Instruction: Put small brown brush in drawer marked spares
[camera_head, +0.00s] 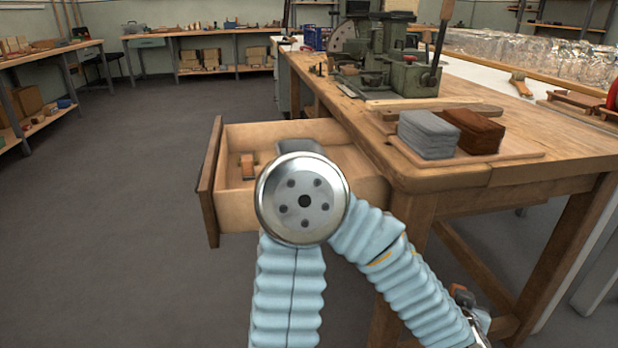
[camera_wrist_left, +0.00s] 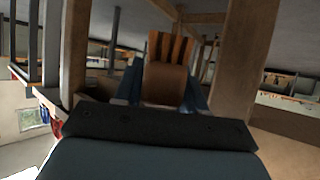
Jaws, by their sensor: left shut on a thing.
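My left arm rises from the bottom of the head view, and its forearm bends down to the lower right. My left gripper (camera_head: 468,303) is low beside the bench legs, partly cut off by the frame edge. In the wrist view the left gripper (camera_wrist_left: 164,92) is shut on a small brown brush (camera_wrist_left: 168,82), whose ribbed, tuft-like end points away from the gripper. A bit of the brush shows in the head view (camera_head: 460,291). An open wooden drawer (camera_head: 208,185) sticks out left of the bench; no marking is readable. My right gripper is not in view.
A small orange-brown item (camera_head: 249,164) lies in the drawer. My arm's elbow hides part of the drawer. The workbench (camera_head: 430,170) carries a green machine (camera_head: 390,65), a grey block (camera_head: 428,134) and a brown block (camera_head: 474,130). The floor left of the drawer is clear.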

